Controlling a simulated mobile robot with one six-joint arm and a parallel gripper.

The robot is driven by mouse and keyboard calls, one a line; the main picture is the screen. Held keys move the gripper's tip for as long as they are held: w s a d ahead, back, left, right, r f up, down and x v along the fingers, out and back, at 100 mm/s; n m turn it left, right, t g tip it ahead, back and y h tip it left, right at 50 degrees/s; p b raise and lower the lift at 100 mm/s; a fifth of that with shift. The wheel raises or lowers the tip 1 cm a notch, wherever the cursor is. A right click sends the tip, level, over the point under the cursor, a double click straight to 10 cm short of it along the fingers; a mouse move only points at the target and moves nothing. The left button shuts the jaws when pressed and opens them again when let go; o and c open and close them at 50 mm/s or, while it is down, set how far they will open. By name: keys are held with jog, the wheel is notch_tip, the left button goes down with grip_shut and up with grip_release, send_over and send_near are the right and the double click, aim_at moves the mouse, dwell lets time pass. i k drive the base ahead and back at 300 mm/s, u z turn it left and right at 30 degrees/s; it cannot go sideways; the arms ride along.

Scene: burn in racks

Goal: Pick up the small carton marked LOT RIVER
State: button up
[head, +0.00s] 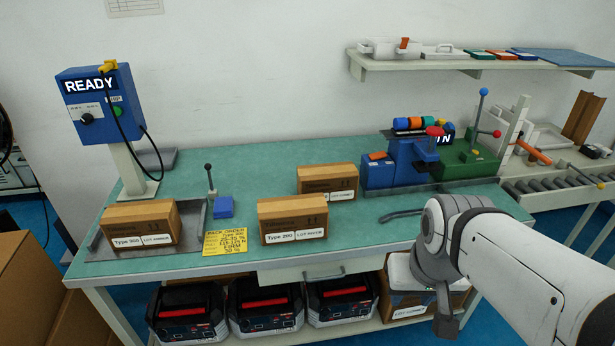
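Three small cardboard cartons stand on the green-topped workbench (240,172). The left carton (140,225), labelled Type 300, sits on a metal tray (98,246). The middle carton (293,218), labelled Type 200, stands near the front edge. The back carton (327,182) stands behind it, its label partly covered. The lot words on all three labels are too small to read surely. My arm reaches in from the lower right. Its dark end, my gripper (447,318), hangs in front of the bench's right part, apart from the cartons. Its fingers cannot be made out.
A blue READY box (98,105) on a post stands at the left. A blue fixture (400,160) and green fixture (465,165) stand at the right. A yellow note (225,242) and blue block with a lever (224,207) lie between cartons.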

aim_at(301, 217)
jog(key=u, duration=0.05)
jog(key=i, duration=1)
jog(key=z, duration=0.05)
